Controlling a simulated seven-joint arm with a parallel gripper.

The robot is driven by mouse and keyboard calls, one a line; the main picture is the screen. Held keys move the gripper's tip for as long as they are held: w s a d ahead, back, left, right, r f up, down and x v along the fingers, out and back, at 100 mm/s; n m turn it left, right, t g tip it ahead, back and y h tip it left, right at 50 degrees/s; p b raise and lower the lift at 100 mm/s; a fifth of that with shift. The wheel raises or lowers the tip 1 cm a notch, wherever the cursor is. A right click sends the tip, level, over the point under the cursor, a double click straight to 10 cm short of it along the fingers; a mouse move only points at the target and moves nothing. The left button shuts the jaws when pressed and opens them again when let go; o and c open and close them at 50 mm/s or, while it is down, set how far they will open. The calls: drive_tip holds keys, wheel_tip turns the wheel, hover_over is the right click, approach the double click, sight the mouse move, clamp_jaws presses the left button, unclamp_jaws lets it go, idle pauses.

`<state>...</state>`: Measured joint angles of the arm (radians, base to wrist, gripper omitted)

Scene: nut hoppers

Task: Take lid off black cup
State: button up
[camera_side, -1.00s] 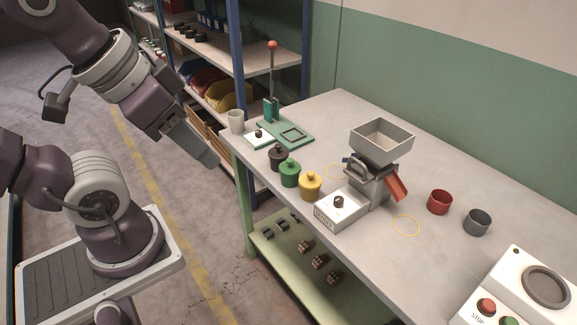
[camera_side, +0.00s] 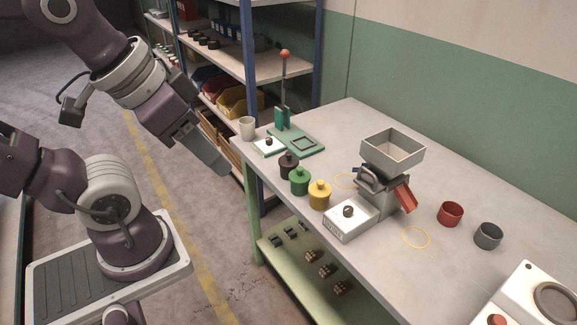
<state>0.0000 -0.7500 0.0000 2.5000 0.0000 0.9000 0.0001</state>
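The black cup (camera_side: 288,167) stands upright near the left edge of the workbench, with a knobbed lid (camera_side: 288,156) on top. It is first in a row with a green lidded cup (camera_side: 300,183) and a yellow lidded cup (camera_side: 320,198). My gripper (camera_side: 222,168) hangs to the left of the bench, apart from the cups and pointing down and right. Its fingers show as one grey block from this side, so I cannot tell whether they are open. No object shows in it.
A green lever press (camera_side: 296,140) and a pale cup (camera_side: 247,127) stand behind the black cup. A hopper (camera_side: 392,152) with a red chute stands to the right, beside a white box (camera_side: 350,221). An open red cup (camera_side: 450,213) and grey cup (camera_side: 488,235) stand farther right.

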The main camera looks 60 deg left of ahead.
drive_tip(key=o, duration=1)
drive_tip(key=shift+o, duration=0.2)
drive_tip(key=n+g, duration=0.6)
drive_tip(key=n, duration=0.6)
hover_over(288, 153)
drive_tip(key=w, duration=0.1)
wheel_tip(288, 153, down, 20)
drive_tip(key=shift+d+f, duration=0.15)
drive_tip(key=f, duration=0.5)
drive_tip(key=s+f, duration=0.1)
drive_tip(key=f, duration=0.1)
drive_tip(key=shift+f, duration=0.15)
